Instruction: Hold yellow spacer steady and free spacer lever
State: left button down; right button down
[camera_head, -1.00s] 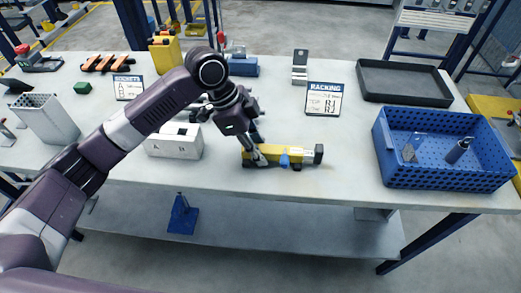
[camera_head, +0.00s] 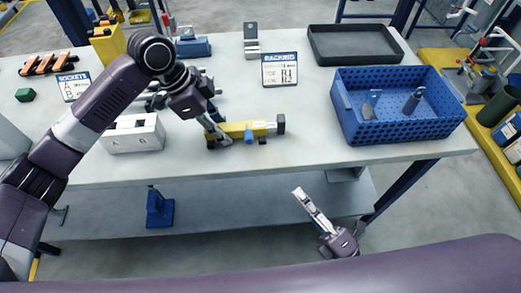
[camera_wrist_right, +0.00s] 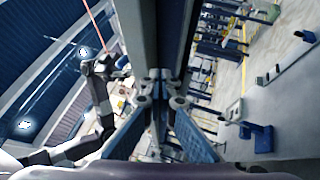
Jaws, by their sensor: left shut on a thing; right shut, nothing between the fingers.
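The yellow spacer (camera_head: 236,128) lies on the light grey workbench in the head view, with a black block at its right end. A small blue part (camera_head: 249,137), perhaps the lever, shows on its near side. My left gripper (camera_head: 218,135) is shut on the left part of the spacer. My right gripper (camera_head: 299,192) is shut and empty, in front of the bench edge and lower than the spacer. The spacer cannot be made out in that view.
A blue perforated crate (camera_head: 400,133) holding two small items stands right of the spacer. A white block (camera_head: 133,137) lettered A sits to the left. A racking sign (camera_head: 280,70) and a black tray (camera_head: 355,45) stand behind. Bench around the spacer's right end is clear.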

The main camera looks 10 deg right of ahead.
notch_tip(320, 180, up, 6)
jog(key=s+a+n+y, duration=0.1)
jog(key=s+n+y, duration=0.1)
jog(key=n+y, duration=0.1)
jog(key=shift+s+a+n+g+y, duration=0.2)
jog(key=shift+s+n+g+y, duration=0.1)
jog(key=shift+n, duration=0.3)
jog(key=shift+w, duration=0.1)
send_near(248, 132)
jog(key=x, duration=0.4)
jog(key=shift+a, duration=0.6)
